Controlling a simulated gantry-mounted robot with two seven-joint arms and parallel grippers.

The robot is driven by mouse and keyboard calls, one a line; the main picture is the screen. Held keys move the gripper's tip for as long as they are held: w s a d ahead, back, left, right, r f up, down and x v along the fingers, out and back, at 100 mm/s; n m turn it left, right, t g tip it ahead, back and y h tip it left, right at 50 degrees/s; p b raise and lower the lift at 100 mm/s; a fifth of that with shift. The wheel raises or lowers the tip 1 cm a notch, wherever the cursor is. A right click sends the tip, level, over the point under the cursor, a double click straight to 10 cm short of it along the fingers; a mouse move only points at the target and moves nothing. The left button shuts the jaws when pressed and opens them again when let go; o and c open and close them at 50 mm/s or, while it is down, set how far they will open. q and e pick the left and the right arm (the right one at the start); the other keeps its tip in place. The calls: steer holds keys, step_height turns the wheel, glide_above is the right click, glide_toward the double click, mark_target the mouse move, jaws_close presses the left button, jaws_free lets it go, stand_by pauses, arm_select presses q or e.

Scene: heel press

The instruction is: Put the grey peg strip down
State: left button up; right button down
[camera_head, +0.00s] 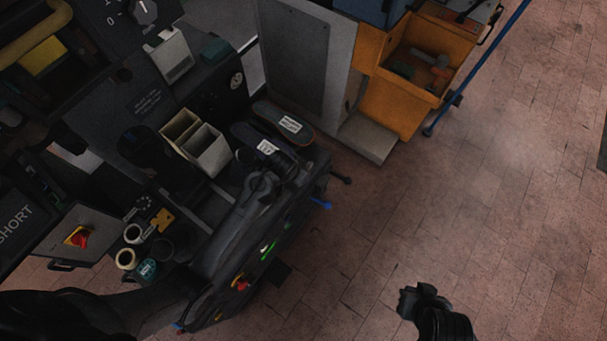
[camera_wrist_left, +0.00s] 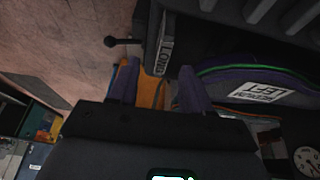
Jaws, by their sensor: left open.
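My left gripper (camera_wrist_left: 160,88) is open in the left wrist view, its two purple-grey fingers apart with nothing visibly held between them. In the head view it (camera_head: 285,165) is at the right end of the dark machine, beside the shoes, and largely hidden by my arm. A dark grey piece with a white "LONG" label (camera_wrist_left: 166,58) lies just beyond the fingers; I cannot tell whether it is the grey peg strip. No peg strip is otherwise clear. My right gripper (camera_head: 422,296) hangs over the floor at lower right; its fingers are too dark to read.
A dark shoe labelled "LEFT" (camera_wrist_left: 258,92) is right of the left fingers. Another labelled shoe (camera_head: 285,124) lies on the machine. Two pale bins (camera_head: 205,148) and several small pots stand nearby. An orange cart (camera_head: 400,95) is behind.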

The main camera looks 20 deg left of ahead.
arm_select(q)
steer(key=shift+x, duration=0.75)
steer(key=shift+a+b+x, duration=0.2)
steer(key=shift+b+x, duration=0.4)
steer(key=shift+x, duration=0.55)
steer(key=shift+a+b+x, duration=0.15)
steer(key=shift+b+x, duration=0.45)
steer(key=shift+x, duration=0.55)
jaws_close()
steer(key=shift+f, duration=0.1)
